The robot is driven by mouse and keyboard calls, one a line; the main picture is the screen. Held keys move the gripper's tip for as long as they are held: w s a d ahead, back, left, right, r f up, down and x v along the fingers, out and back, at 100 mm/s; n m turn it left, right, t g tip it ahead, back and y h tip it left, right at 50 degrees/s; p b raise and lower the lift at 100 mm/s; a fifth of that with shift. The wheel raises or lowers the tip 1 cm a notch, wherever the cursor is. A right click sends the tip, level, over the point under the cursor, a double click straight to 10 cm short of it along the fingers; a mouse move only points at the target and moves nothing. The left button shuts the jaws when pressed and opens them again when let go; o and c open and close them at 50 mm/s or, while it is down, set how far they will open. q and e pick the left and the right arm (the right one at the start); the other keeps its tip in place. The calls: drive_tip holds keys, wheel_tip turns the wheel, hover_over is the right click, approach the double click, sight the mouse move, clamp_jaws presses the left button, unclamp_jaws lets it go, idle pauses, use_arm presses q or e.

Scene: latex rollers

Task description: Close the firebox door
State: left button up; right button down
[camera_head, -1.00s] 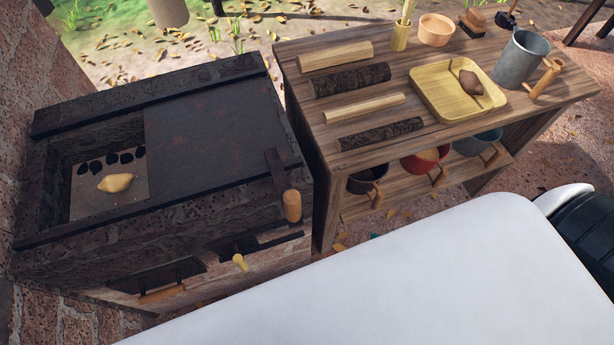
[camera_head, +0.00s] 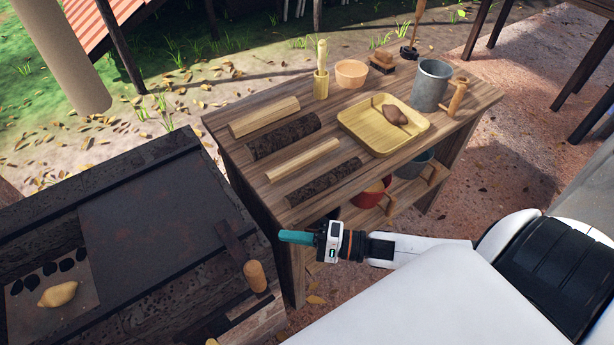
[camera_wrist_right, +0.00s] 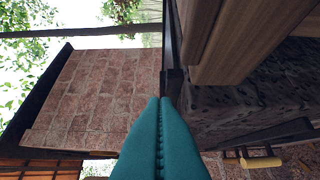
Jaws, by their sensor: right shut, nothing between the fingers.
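The dark brick stove (camera_head: 60,200) fills the lower left of the head view. Its front face, where a firebox door would sit, is mostly cut off by the bottom edge. My right gripper (camera_head: 297,237) has teal fingers shut and empty, pointing left, just right of the stove and in front of the table. In the right wrist view the shut fingers (camera_wrist_right: 161,102) point at the stove's dark rough side (camera_wrist_right: 250,95). A pale wooden handle (camera_wrist_right: 260,162) on a dark bracket shows at lower right there; I cannot tell which door it belongs to. My left gripper is out of view.
A wooden table (camera_head: 225,140) stands right of the stove, with logs, a yellow tray (camera_head: 365,140) and a metal pitcher (camera_head: 432,84). Pots sit on the lower shelf.

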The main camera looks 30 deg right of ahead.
sight(260, 250)
drive_tip(key=w+a, duration=0.2)
drive_tip(key=a, duration=0.1)
drive_tip(key=a+p, duration=0.1)
drive_tip(key=a, duration=0.1)
drive_tip(key=shift+w+a, duration=0.25)
drive_tip(key=shift+w, duration=0.15)
drive_tip(key=shift+a, duration=0.75)
